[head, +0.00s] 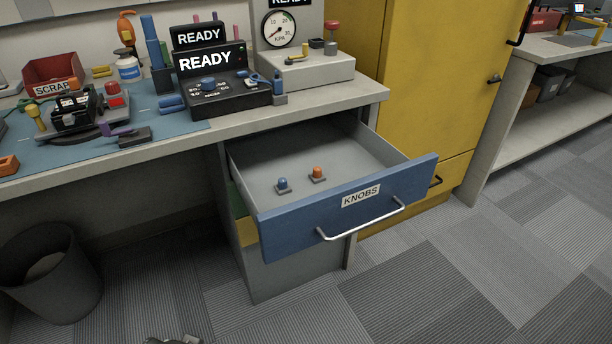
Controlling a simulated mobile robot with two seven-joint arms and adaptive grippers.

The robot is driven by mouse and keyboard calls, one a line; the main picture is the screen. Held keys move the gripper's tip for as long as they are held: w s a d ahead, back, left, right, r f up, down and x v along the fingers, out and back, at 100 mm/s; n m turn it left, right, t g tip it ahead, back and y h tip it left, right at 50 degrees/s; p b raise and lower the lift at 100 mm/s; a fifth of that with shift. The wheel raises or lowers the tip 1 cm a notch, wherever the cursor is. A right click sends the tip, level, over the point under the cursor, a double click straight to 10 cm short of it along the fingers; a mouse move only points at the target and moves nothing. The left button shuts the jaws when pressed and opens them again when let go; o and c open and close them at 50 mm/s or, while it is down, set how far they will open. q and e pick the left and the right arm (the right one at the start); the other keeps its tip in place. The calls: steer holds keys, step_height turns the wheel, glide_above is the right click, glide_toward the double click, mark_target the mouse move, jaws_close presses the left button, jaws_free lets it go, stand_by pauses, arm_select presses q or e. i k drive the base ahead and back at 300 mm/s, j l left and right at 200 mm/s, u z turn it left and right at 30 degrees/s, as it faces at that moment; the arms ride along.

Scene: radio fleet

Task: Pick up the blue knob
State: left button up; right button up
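A small blue knob (283,183) stands upright on a dark base inside the open drawer labelled KNOBS (410,180). An orange knob (318,172) stands just to its right and a little farther back. Both are clear of the drawer walls. Another blue knob (208,84) sits on the front of the black device reading READY. Only a small dark piece, apparently the top of my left gripper (175,340), shows at the bottom edge, far from the drawer; its fingers are cut off. My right gripper is not in view.
The drawer's blue front has a silver handle (362,220). The bench top (335,97) overhangs the drawer's back. A yellow cabinet (425,80) stands close on the right, and a dark bin (50,275) is at lower left. The carpet before the drawer is clear.

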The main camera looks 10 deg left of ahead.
mark_target(282, 185)
steer(key=u, duration=2.4)
steer(key=z, duration=2)
steer(key=k, duration=1)
